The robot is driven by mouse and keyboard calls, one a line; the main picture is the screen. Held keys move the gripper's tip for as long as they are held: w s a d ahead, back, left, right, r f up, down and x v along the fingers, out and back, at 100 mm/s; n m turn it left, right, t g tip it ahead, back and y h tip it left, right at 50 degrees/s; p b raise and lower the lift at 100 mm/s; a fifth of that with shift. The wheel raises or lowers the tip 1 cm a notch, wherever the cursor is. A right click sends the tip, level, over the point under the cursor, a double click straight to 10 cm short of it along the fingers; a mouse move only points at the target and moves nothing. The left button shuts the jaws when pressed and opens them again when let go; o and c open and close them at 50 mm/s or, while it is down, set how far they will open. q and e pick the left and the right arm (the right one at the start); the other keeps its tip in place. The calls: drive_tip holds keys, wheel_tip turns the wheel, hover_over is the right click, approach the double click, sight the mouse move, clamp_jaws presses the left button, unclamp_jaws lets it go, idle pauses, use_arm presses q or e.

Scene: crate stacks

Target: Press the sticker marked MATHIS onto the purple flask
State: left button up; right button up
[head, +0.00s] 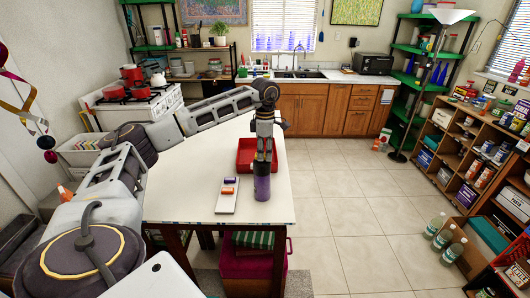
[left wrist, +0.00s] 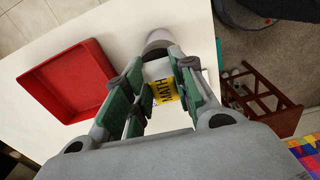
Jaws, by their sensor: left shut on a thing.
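The purple flask (head: 262,188) stands upright near the front of the white table in the head view. My left gripper (head: 264,158) points down right at its top; whether they touch I cannot tell. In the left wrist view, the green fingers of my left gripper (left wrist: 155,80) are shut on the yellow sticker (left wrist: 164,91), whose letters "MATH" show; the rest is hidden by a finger. A pale grey rounded shape lies just beyond the sticker; I cannot tell whether the sticker touches the flask. My right gripper is not in view.
A white board (head: 227,206) with a purple and an orange piece on it lies left of the flask. A red tray (head: 243,168) sits behind the flask on the table (head: 185,200). The table's right edge is close to the flask, with open tiled floor beyond.

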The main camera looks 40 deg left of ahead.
use_arm(q)
drive_tip(key=shift+f, duration=0.25)
idle(0.4)
drive_tip(key=o, duration=0.7)
drive_tip(key=shift+o, duration=0.2)
drive_tip(key=shift+r, duration=0.15)
drive_tip(key=shift+r+p, duration=2.15)
drive_tip(key=shift+r, duration=0.7)
